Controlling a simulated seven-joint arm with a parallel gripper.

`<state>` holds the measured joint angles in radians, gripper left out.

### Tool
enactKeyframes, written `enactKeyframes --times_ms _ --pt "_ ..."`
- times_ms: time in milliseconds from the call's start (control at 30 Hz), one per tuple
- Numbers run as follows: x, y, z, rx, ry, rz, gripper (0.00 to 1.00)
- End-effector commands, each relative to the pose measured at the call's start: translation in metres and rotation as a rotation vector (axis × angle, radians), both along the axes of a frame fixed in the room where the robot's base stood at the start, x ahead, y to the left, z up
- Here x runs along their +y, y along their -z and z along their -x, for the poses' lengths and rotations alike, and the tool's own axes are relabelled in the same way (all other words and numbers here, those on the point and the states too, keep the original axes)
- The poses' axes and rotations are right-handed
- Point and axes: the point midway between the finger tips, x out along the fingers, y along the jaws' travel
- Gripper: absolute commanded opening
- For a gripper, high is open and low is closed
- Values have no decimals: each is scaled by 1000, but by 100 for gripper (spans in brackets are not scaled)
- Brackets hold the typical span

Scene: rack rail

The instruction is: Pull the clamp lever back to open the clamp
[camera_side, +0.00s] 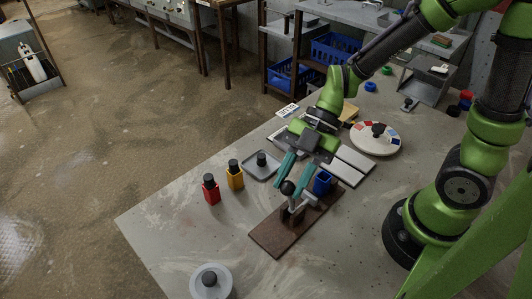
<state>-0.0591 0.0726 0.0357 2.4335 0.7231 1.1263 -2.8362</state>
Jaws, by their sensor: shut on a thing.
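The toggle clamp (294,206) stands on a brown wooden base (272,236) near the table's front middle. Its lever has a round black knob (288,188) and stands roughly upright. My gripper (289,184) comes down from above with its two teal fingers on either side of the knob and is shut on it. A blue block (322,182) sits at the clamp's far right end. The fingers and the clamp's metal parts overlap, so the exact grip is hard to see.
A round grey piece (211,282) is at the front edge. A white dial (374,138) is behind right. Table left of the base is clear.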

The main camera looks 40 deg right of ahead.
Motion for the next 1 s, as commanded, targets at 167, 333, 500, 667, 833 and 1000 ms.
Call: enactKeyframes --times_ms 167,333,500,667,833,1000 --pt "1 0 0 -2 -1 0 53" --pt "0 0 0 -1 -1 0 56" --pt "-1 -1 0 0 0 1 56" --pt "-12 -14 -3 -5 2 0 56" --pt "-39 -40 -6 -7 6 0 56" --pt "-69 -71 -8 -6 4 0 56"
